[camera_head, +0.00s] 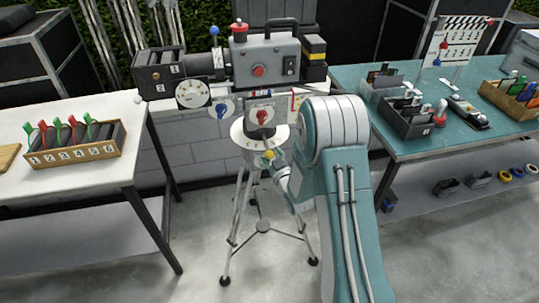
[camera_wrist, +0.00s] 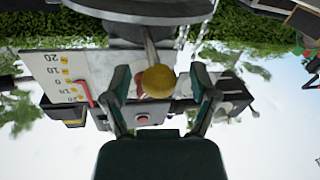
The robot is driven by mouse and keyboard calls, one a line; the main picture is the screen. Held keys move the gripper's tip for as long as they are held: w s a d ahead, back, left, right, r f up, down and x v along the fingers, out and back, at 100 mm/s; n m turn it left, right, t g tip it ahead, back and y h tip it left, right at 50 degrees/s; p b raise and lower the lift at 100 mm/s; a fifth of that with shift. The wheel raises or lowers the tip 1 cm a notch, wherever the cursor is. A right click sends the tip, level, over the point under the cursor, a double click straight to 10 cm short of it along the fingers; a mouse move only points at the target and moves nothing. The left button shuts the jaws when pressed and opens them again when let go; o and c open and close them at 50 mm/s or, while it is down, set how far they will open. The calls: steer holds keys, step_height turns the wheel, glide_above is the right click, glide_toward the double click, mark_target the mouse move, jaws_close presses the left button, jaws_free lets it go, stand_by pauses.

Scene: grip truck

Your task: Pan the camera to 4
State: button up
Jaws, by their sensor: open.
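The film camera (camera_head: 265,60) stands on a silver tripod (camera_head: 240,205) in the middle of the head view. A yellow ball knob (camera_head: 268,154) sits on a rod below the camera head. My gripper (camera_head: 283,178) is beside this knob, partly hidden by my arm. In the wrist view, my open gripper (camera_wrist: 159,74) has one finger on each side of the yellow knob (camera_wrist: 159,82), with gaps visible. A white scale plate (camera_wrist: 62,75) with numbers and a red pointer (camera_wrist: 82,92) appears upside down there. The pointer's exact reading is unclear.
A white table (camera_head: 70,190) at left holds a numbered wooden rack (camera_head: 75,155). A teal table (camera_head: 450,145) at right bears trays and a clapperboard (camera_head: 462,42). The tripod legs spread over the floor; the floor between tables is otherwise mostly clear.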

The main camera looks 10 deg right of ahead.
jaws_close()
steer(key=d+n+y, duration=0.1)
steer(key=d+y, duration=0.1)
steer(key=d+n+g+y, duration=0.1)
steer(key=y, duration=0.1)
steer(key=w+d+n+g+y, duration=0.1)
steer(key=d+n, duration=0.1)
steer(key=shift+d+y, duration=0.3)
steer(key=shift+y, duration=0.1)
jaws_free()
steer(key=shift+a, duration=0.1)
